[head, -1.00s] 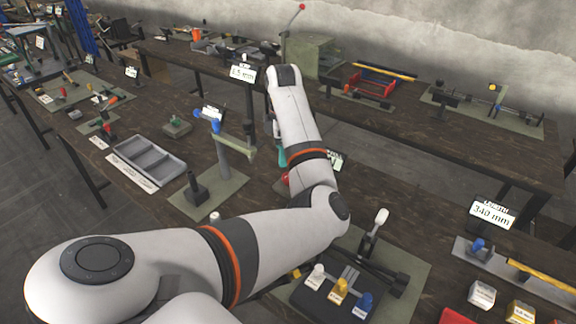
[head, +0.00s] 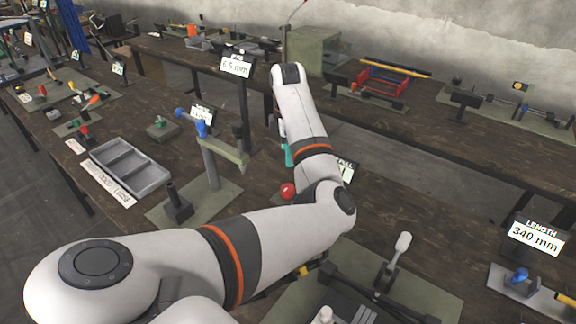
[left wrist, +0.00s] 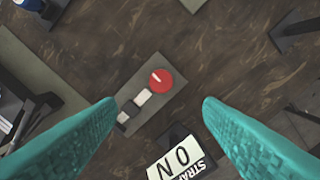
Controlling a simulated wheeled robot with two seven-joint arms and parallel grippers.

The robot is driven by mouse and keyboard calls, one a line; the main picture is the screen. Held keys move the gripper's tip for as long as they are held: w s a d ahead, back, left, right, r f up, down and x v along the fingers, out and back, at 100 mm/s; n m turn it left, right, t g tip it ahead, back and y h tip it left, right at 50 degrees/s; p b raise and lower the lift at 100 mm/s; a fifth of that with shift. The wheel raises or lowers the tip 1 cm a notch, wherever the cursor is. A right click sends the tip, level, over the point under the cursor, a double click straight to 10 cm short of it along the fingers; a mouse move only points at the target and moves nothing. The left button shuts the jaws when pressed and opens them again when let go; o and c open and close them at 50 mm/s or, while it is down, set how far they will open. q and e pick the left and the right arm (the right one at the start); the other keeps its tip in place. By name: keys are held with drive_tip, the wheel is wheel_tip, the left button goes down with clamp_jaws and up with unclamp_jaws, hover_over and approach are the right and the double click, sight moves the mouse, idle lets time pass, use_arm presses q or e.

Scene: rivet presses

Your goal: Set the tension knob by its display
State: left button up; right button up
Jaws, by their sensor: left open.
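The red round knob (left wrist: 161,81) has a white pointer line and sits on a small grey plate (left wrist: 178,102) with a strap piece beside it. The knob also shows in the head view (head: 287,190), just left of my forearm. Its display (left wrist: 181,157) reads "0 N" under a partly cut-off "STRAP" heading. In the head view my arm mostly covers the display (head: 346,170). My left gripper (left wrist: 158,104) is open and empty, its teal fingers either side of the plate and above it. In the head view only a bit of teal finger (head: 288,155) shows.
A post fixture with a blue handle (head: 202,130) stands left of my arm. A grey tray (head: 128,168) lies further left. A white-handled toggle fixture (head: 402,243) is at front right, with a "340 mm" display (head: 535,238) beyond it.

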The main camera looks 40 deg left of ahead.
sight(288, 187)
use_arm(q)
wheel_tip(288, 187, down, 12)
drive_tip(key=shift+a+f+p, duration=0.1)
drive_tip(key=shift+f+p, duration=0.1)
drive_tip(key=shift+p, duration=0.45)
drive_tip(key=shift+f, duration=0.5)
use_arm(e)
drive_tip(key=shift+w+a+r, duration=0.35)
drive_tip(key=shift+w+a, duration=0.1)
drive_tip(key=shift+w, duration=0.2)
